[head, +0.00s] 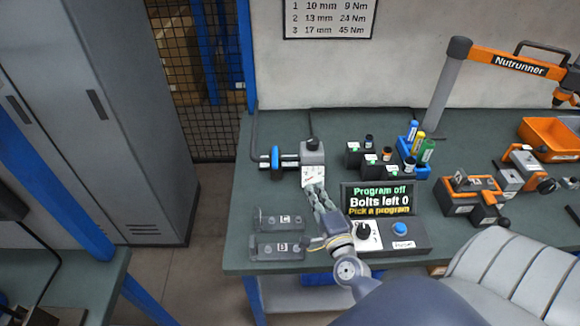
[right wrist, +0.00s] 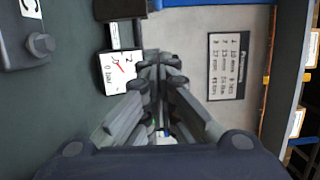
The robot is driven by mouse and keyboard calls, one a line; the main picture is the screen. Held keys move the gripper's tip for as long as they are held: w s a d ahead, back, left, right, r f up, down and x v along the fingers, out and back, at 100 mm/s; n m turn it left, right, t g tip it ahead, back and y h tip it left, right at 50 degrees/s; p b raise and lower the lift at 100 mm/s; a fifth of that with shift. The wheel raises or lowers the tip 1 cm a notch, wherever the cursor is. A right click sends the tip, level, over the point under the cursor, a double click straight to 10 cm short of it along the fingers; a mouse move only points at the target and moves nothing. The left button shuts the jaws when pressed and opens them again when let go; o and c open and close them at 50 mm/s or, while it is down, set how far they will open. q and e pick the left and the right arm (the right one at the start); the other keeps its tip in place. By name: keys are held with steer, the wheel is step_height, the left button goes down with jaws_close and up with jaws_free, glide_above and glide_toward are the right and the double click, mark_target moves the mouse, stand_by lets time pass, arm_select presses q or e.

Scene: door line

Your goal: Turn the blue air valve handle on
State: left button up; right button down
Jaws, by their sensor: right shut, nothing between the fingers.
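The blue air valve handle (head: 275,161) is at the back left of the bench in the head view. It stands across the short horizontal pipe, left of a grey block (head: 312,152). A white gauge (head: 313,177) with a red needle sits at the front of that block. The gauge also shows in the right wrist view (right wrist: 120,71), marked "0 bar". My right gripper (head: 315,191) is shut and empty, just in front of the gauge and right of the handle. In the right wrist view its fingers (right wrist: 159,72) are together, and I cannot make out the handle there.
A display (head: 379,199) reading "Program off" stands right of my gripper, above a control box with a knob and a blue button (head: 400,229). Dark holders (head: 278,219) lie at the front left. Small black boxes (head: 371,165) stand behind the display. Bench left of the handle is narrow.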

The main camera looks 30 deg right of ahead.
mark_target(275, 159)
steer(key=p+x, duration=0.1)
steer(key=x, duration=0.9)
steer(key=shift+w+p, duration=0.3)
steer(key=shift+w, duration=0.05)
arm_select(q)
steer(key=r, duration=0.1)
steer(key=w+r+p, duration=0.1)
steer(key=shift+w+r, duration=0.2)
steer(key=shift+r, duration=0.15)
arm_select(e)
steer(key=a, duration=0.1)
steer(key=w+a, duration=0.1)
steer(key=a, duration=0.1)
steer(key=shift+w+a+f, duration=0.1)
steer(key=shift+w+a, duration=0.2)
